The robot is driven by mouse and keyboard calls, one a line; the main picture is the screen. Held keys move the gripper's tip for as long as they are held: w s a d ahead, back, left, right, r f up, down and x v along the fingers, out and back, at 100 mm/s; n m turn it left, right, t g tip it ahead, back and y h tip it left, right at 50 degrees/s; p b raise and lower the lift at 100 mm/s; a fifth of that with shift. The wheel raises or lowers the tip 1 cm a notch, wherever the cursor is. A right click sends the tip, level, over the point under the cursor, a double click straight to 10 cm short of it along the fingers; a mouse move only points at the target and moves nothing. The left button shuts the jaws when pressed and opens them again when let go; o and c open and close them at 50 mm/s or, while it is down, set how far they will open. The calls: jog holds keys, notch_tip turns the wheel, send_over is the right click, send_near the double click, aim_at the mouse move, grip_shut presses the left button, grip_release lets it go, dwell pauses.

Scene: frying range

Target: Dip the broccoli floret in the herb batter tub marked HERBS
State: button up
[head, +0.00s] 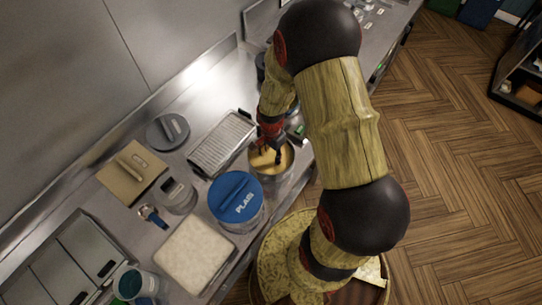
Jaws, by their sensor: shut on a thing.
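My gripper (270,151) points down at the mouth of an open metal tub (284,178) of yellowish batter (262,159). Its dark fingertips are over or in the batter; I cannot tell how deep. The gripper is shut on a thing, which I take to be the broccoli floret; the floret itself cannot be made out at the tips. No HERBS mark is readable on this tub. A tub with a blue lid marked PLAIN (236,199) stands to its lower left, closed.
A wire rack tray (222,142) lies left of the open tub. My arm hides part of the counter's right side.

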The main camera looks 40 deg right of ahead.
aim_at(271, 157)
notch_tip(271, 157, up, 10)
jog(key=p, duration=0.6)
jog(key=shift+f, duration=0.2)
dwell(0.9)
jog(key=shift+r+p, duration=1.15)
jog(key=shift+r, duration=0.35)
